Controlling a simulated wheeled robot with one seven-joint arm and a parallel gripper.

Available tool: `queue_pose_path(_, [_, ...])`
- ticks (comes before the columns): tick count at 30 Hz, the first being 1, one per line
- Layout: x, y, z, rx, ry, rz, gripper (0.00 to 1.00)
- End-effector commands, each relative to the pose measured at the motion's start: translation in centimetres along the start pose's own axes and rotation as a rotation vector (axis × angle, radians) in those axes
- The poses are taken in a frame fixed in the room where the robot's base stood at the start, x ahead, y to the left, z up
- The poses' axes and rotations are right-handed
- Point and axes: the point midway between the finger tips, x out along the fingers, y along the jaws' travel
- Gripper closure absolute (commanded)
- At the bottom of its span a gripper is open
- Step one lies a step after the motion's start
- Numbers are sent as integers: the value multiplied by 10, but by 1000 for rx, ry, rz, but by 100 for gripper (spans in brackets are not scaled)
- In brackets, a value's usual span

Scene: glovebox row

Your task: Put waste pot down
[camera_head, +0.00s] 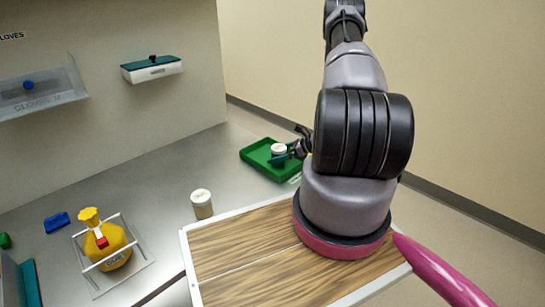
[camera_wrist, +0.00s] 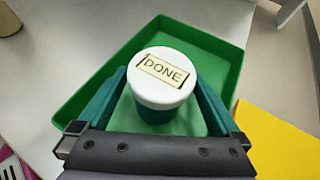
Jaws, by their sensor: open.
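A pot with a white lid labelled "DONE" (camera_wrist: 163,76) and a dark green body stands upright in the green tray (camera_wrist: 72,103). In the head view the pot (camera_head: 278,149) is at the tray's middle, and the tray (camera_head: 256,166) lies at the far end of the metal bench. My gripper (camera_wrist: 172,82) is open, with one teal finger on each side of the pot. I cannot tell whether either finger touches it. In the head view my gripper (camera_head: 293,151) is partly hidden by my arm.
Another white-lidded pot (camera_head: 203,211) stands on the bench, nearer. A yellow bottle (camera_head: 108,254) sits in a wire frame at left, near a blue block (camera_head: 57,222). A wooden top (camera_head: 250,255) is in front. A yellow surface (camera_wrist: 265,140) lies right of the tray.

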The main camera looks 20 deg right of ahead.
Motion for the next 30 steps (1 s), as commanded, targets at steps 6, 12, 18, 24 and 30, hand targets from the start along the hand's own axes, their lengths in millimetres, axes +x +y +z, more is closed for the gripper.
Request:
queue_pose_path(6, [-50, -1, 0, 1, 0, -4, 0])
queue_pose_path(12, [-82, -1, 0, 1, 0, -3, 0])
queue_pose_path(18, [-94, 0, 0, 0, 0, 0, 0])
queue_pose_path(24, [-96, 0, 19, -41, 3, 23, 0])
queue_pose_path(30, [-105, 13, 114, -270, 37, 150, 0])
